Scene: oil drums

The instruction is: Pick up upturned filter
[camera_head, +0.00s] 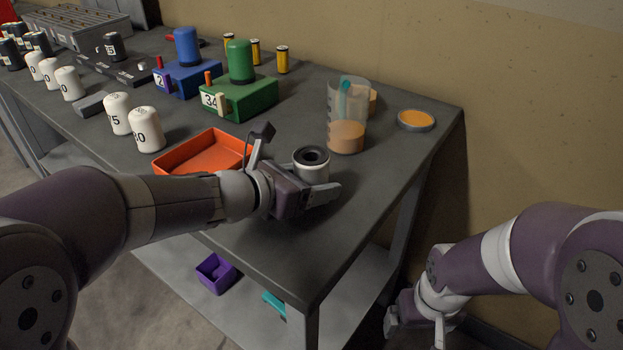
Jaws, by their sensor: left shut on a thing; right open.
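The upturned filter (312,162) is a white cylinder with a dark ring and hole facing up. It stands upright on the grey table (270,215), to the right of an orange tray. My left gripper (318,180) is shut on it from the front left, with one finger showing across its near side. The filter's lower part is hidden by the gripper. My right gripper (425,325) is open and empty, low beyond the table's right edge.
An orange tray (205,152) sits left of my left gripper. A clear jug (346,120) with orange liquid stands behind the filter. A round orange-topped lid (416,120) lies at the right edge. Green (240,98) and blue (187,80) blocks and white filters (146,130) stand further left.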

